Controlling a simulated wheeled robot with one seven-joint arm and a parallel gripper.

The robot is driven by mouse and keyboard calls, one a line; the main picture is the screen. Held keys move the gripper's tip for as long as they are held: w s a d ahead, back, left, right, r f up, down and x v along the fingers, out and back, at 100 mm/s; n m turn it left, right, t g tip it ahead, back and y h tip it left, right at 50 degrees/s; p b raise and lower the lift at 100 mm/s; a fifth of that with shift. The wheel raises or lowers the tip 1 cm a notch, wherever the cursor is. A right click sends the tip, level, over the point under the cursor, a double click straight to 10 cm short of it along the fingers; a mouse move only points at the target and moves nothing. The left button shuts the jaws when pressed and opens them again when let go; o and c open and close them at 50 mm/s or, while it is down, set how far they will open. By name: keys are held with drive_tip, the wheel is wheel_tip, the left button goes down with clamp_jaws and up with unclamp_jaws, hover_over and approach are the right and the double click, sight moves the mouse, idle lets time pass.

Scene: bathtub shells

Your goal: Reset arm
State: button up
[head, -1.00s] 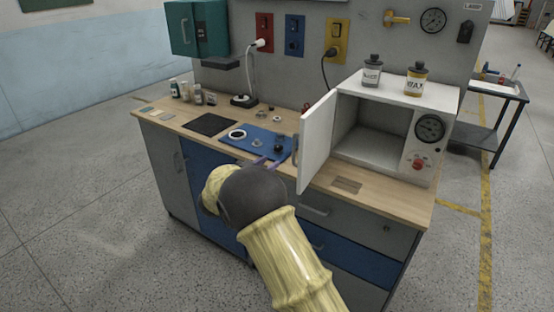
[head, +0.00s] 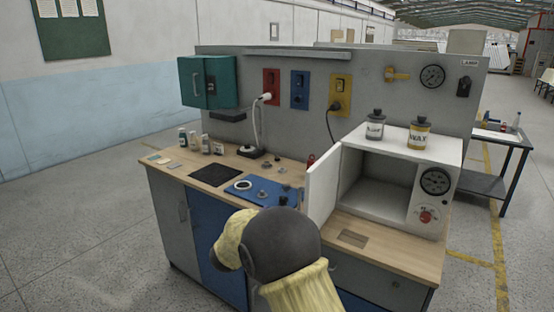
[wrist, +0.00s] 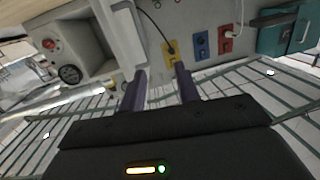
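My gripper (wrist: 160,74) shows in the wrist view with its two dark purple fingers apart and nothing between them. The wrist view is turned over, with the panel and the oven (wrist: 75,42) at the top. In the head view, my yellow and dark grey arm (head: 283,245) reaches up from the bottom in front of the workbench (head: 392,257), and it hides my gripper. The oven also shows in the head view (head: 447,157), on the right of the bench with its white door (head: 322,186) open and its inside empty.
A blue mat (head: 262,198) with small parts and a black mat (head: 211,175) lie on the bench. Small bottles (head: 194,141) stand at its left, and two jars (head: 419,133) stand on the oven. A side table (head: 499,150) is at the right. The floor (head: 95,240) at left is clear.

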drive_tip(key=s+d+r+n+g+y+p, duration=0.1)
drive_tip(key=s+d+n+g+y+p, duration=0.25)
drive_tip(key=s+d+y, duration=0.35)
drive_tip(key=s+d+f+n+g+p, duration=0.1)
drive_tip(key=s+d+g, duration=0.3)
drive_tip(key=s, duration=0.9)
drive_tip(key=s+d+f+n+g+p, duration=0.1)
drive_tip(key=s+d+f+g, duration=0.2)
drive_tip(key=s, duration=1)
drive_tip(key=d+g, duration=0.2)
drive_tip(key=d, duration=0.3)
drive_tip(key=shift+w+a, duration=0.1)
